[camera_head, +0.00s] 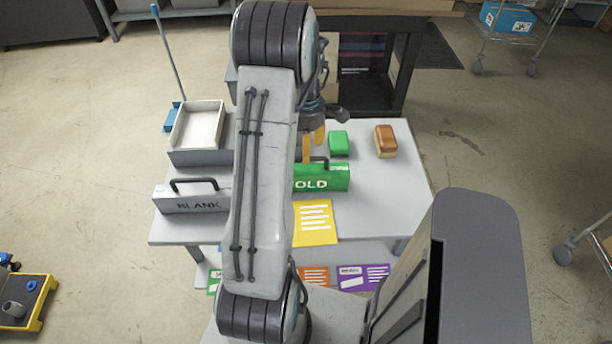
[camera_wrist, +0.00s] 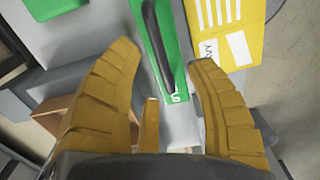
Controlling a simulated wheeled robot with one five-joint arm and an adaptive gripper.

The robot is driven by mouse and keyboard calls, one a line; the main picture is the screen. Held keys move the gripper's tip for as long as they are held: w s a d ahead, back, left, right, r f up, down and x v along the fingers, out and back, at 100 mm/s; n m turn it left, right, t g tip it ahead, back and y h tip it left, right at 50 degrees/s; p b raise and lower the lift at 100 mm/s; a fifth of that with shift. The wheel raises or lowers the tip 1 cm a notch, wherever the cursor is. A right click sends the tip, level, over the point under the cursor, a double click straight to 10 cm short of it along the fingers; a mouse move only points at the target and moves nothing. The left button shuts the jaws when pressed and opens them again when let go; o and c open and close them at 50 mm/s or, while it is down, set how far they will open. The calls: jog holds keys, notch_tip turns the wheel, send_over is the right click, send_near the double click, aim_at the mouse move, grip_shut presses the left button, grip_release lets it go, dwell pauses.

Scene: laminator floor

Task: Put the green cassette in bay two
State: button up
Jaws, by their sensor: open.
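A green cassette (camera_head: 322,178) with a dark handle lies on the grey table; the letters "OLD" show on its face, and my arm hides its left end. My gripper (camera_head: 313,146) hangs close to its handle, yellow fingers down. In the wrist view the fingers of my gripper (camera_wrist: 167,58) are open, and the cassette (camera_wrist: 171,50) with its handle shows between and beyond the fingertips. I cannot tell whether they touch it, and nothing is gripped. A grey cassette (camera_head: 190,204) marked "BLANK" lies to the left. No bay can be made out as bay two.
A small green block (camera_head: 339,142) and a brown block (camera_head: 386,140) stand at the table's right. A grey tray (camera_head: 200,155) is at the back left. A yellow card (camera_head: 314,224) lies in front. A dark open-fronted machine (camera_head: 410,65) stands behind.

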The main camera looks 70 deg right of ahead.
aim_at(306, 172)
jog(key=shift+d+f+p, duration=0.15)
jog(key=shift+f+p, duration=0.4)
jog(key=shift+f, duration=1.85)
jog(key=shift+o, duration=0.3)
grip_shut()
jog(key=shift+r, duration=0.1)
